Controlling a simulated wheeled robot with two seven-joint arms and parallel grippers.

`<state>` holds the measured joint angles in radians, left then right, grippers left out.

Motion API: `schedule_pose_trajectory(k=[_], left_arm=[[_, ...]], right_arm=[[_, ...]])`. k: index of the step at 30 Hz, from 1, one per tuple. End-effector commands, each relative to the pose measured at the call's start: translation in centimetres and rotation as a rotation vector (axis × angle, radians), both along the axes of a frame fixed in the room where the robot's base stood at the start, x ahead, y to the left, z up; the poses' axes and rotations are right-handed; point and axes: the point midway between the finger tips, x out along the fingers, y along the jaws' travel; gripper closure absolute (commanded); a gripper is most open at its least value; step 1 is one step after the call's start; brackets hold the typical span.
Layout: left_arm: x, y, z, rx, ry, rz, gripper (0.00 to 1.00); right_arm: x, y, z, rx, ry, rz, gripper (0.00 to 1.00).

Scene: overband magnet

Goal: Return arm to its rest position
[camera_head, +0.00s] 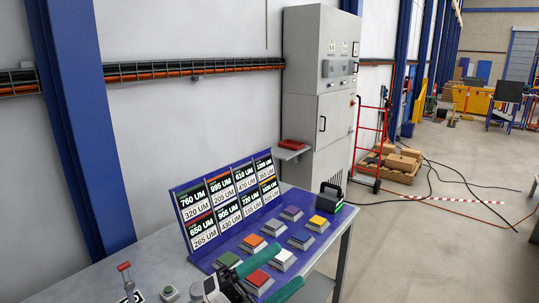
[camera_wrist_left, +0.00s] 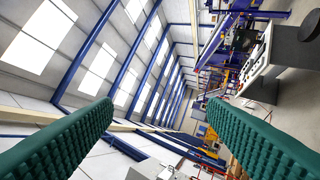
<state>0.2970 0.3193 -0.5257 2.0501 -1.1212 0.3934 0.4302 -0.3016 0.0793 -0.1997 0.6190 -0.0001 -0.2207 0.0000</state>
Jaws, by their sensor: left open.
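My left gripper (camera_head: 290,264) is at the bottom of the head view, over the near edge of a blue button panel. Its two green ribbed fingers are apart with nothing between them. In the left wrist view (camera_wrist_left: 160,108) the fingers also stand wide apart, facing the hall's ceiling and blue beams. The blue panel (camera_head: 226,250) carries several coloured square buttons and an upright board of number labels (camera_head: 228,201). The gripper hides part of the panel's near edge; I cannot tell whether it touches. My right gripper is not in view.
The panel stands on a grey table (camera_head: 128,262) with a red-handled lever (camera_head: 125,275), a small green button (camera_head: 169,292) and a black device (camera_head: 330,198). Behind are a grey cabinet (camera_head: 318,100), a red hand truck (camera_head: 370,140) and a crate of boxes (camera_head: 388,172). Cables cross the floor at right.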

Motion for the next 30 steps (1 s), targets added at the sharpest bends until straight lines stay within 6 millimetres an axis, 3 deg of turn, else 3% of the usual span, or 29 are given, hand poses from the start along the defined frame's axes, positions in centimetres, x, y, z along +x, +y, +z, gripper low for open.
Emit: schedule_pose_trajectory(k=[2,5,8,11,15,18,24,30], left_arm=[[1.5,3.3,-0.1,-0.173,0.147,0.149,0.33],[3.4,8.2,-2.0,-0.351,0.36,0.351,0.33],[4.2,12.9,-6.1,-0.478,0.604,0.552,0.33],[3.2,17.0,-11.9,-0.552,0.879,0.747,0.33],[-1.3,20.7,-20.4,-0.564,1.277,0.974,0.33],[-5.2,21.7,-24.7,-0.528,1.508,1.074,0.33],[-12.5,22.1,-29.5,-0.422,1.849,1.18,0.33],[-19.0,21.8,-31.8,-0.297,2.114,1.225,0.33]], right_arm=[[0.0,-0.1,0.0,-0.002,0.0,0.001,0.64],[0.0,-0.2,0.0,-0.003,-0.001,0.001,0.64],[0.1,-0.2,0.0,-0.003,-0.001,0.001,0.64],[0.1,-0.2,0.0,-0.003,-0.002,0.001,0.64],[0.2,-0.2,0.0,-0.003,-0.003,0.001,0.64],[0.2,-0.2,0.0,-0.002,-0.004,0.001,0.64],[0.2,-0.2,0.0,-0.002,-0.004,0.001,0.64],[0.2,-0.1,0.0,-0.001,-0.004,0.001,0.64]])
